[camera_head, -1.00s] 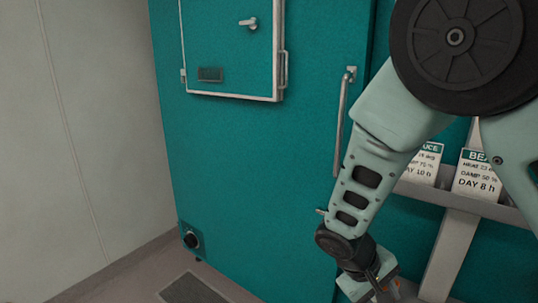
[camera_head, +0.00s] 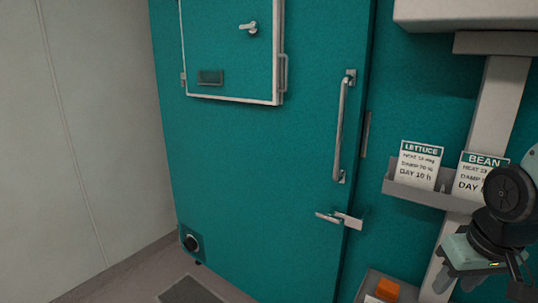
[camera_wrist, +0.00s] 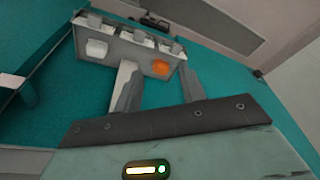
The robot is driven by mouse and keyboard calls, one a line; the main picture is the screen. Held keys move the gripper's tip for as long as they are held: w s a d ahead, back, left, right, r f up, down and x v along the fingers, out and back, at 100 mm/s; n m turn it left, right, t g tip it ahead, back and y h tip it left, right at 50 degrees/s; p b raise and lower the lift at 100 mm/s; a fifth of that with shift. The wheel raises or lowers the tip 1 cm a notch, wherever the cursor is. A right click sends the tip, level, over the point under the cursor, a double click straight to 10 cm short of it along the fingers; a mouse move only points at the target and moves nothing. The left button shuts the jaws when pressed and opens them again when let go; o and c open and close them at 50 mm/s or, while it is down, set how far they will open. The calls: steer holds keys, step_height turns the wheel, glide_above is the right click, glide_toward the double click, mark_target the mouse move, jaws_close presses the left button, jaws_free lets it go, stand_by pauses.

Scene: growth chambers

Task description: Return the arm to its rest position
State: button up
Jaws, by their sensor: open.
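My gripper (camera_head: 458,284) is at the lower right of the head view, in front of the post below the card rack. In the wrist view its two fingers (camera_wrist: 158,88) stand apart with nothing between them. My arm is folded in at the right edge, and most of it is outside the head view. The teal chamber door (camera_head: 260,190) is clear of the arm. It has a long vertical handle (camera_head: 341,130) and a small metal latch (camera_head: 340,219) at its right edge.
A rack (camera_head: 410,194) holds a lettuce card (camera_head: 417,165) and a bean card (camera_head: 473,176). A grey box with an orange button (camera_head: 388,288) sits low, left of my gripper; the button also shows in the wrist view (camera_wrist: 160,68).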

steer(key=s+a+r+n+g+p, duration=0.1)
steer(key=s+a+r+n+p, duration=0.2)
steer(key=s+a, duration=0.3)
steer(key=s+a+r+n+g+p, duration=0.1)
steer(key=s+a+r+n+p, duration=0.2)
steer(key=s+a, duration=0.4)
steer(key=a+r+n, duration=0.1)
steer(key=a+r, duration=0.1)
steer(key=a, duration=0.3)
steer(key=shift+s+a+r+n+g+y, duration=0.15)
steer(key=shift+r+n+g+y, duration=0.15)
steer(key=shift+r, duration=0.1)
steer(key=shift+c, duration=0.4)
